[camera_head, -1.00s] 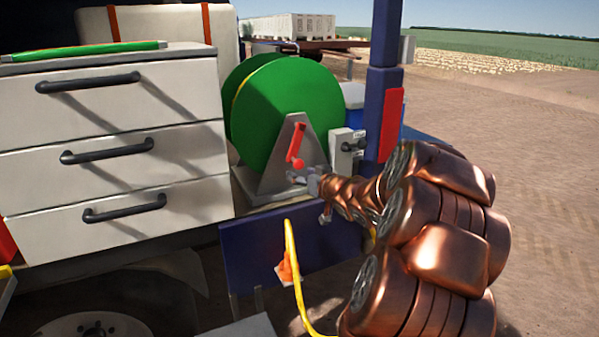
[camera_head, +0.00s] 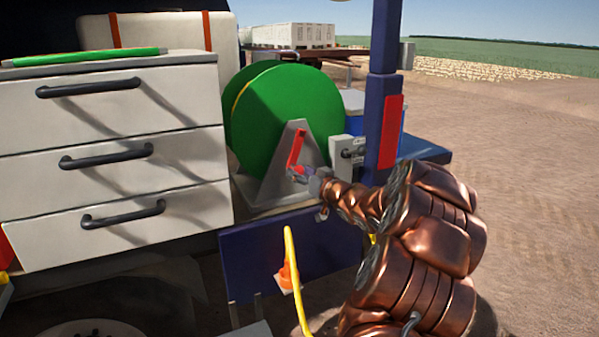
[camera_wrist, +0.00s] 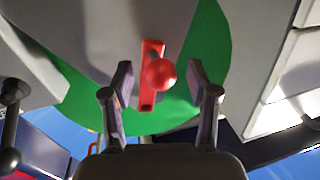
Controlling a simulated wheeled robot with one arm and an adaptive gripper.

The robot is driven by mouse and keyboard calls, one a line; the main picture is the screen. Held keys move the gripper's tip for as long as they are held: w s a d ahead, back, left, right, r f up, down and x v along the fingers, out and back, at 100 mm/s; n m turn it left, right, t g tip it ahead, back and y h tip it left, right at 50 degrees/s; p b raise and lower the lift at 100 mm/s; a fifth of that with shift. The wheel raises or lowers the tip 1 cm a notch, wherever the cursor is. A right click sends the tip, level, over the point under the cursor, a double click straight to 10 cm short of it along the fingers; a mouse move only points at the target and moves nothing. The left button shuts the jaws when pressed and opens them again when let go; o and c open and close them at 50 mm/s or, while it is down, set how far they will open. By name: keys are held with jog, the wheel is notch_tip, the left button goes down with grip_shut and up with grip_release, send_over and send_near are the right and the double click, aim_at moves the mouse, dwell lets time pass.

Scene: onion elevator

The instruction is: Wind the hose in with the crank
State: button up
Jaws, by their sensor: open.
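The green hose reel (camera_head: 279,112) stands on its grey bracket (camera_head: 268,183) at the vehicle's edge. Its red crank (camera_head: 296,147) has an arm and a round knob at the lower end. In the wrist view the red crank knob (camera_wrist: 160,74) lies between the fingertips, with a gap on each side. My gripper (camera_wrist: 159,80) is open around the knob; in the head view my gripper (camera_head: 301,174) is at the crank's lower end. The yellow hose (camera_head: 293,270) hangs in front of the blue panel, by an orange piece (camera_head: 285,277). Any contact with the knob is unclear.
A white drawer cabinet (camera_head: 110,160) with dark handles stands left of the reel. A blue post (camera_head: 383,90) with a red plate rises to the right, near a grey box (camera_head: 347,152). Open dirt ground lies farther right.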

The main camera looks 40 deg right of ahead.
jog(key=shift+w+d, duration=0.1)
jog(key=shift+w, duration=0.55)
grip_shut()
dwell(0.4)
